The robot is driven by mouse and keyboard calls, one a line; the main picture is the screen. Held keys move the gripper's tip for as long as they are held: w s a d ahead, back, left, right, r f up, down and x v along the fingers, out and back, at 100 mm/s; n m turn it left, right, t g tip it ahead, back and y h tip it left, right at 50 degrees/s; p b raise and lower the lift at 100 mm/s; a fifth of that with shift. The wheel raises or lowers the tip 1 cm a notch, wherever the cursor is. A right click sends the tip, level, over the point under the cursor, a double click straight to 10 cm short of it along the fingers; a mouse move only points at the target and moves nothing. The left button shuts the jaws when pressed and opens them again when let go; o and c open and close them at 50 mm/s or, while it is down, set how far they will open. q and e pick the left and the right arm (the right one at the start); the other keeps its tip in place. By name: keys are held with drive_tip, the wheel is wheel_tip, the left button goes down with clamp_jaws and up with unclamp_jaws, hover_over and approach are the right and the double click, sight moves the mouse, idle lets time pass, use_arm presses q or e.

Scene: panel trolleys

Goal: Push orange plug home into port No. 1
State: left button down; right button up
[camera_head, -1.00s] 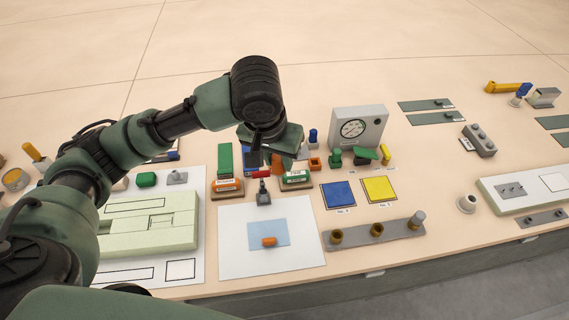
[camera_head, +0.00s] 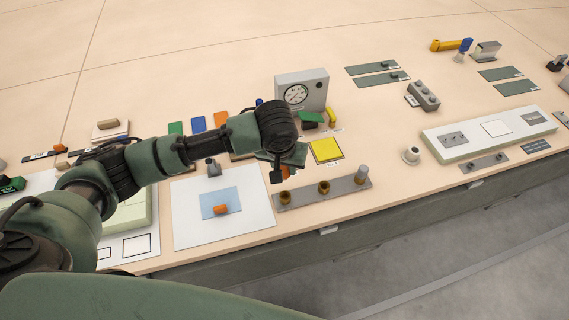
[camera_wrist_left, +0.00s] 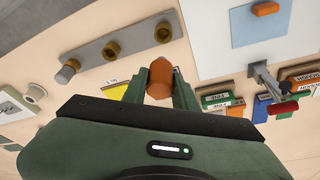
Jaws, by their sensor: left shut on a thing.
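My left gripper (camera_head: 281,176) is shut on an orange plug (camera_head: 286,172), which shows plainly between the two green fingers in the left wrist view (camera_wrist_left: 159,77). In the head view it is just behind the left end of a grey bar (camera_head: 304,196). The bar carries two brass sockets (camera_head: 285,198) (camera_head: 323,187) and a grey cylinder (camera_head: 361,173). In the wrist view the plug appears apart from the nearest brass socket (camera_wrist_left: 163,32). No port number is readable. My right gripper is not in view.
A yellow square (camera_head: 326,150) lies behind the bar. A white sheet (camera_head: 245,230) with a blue patch and another orange piece (camera_head: 221,208) lies to the left. A gauge box (camera_head: 301,92) stands behind. The table's front edge is close to the bar.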

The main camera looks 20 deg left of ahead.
sight(285, 178)
use_arm(q)
drive_tip(key=shift+r+p, duration=0.15)
drive_tip(key=shift+p, duration=0.25)
drive_tip(key=shift+f, duration=0.6)
wheel_tip(285, 178, down, 4)
drive_tip(key=shift+f+b, duration=0.1)
drive_tip(key=shift+b, duration=0.3)
drive_tip(key=shift+f, duration=1.3)
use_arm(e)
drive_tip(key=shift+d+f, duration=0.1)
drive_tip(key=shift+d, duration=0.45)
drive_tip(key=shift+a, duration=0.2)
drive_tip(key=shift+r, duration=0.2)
use_arm(q)
drive_tip(key=shift+p, duration=0.45)
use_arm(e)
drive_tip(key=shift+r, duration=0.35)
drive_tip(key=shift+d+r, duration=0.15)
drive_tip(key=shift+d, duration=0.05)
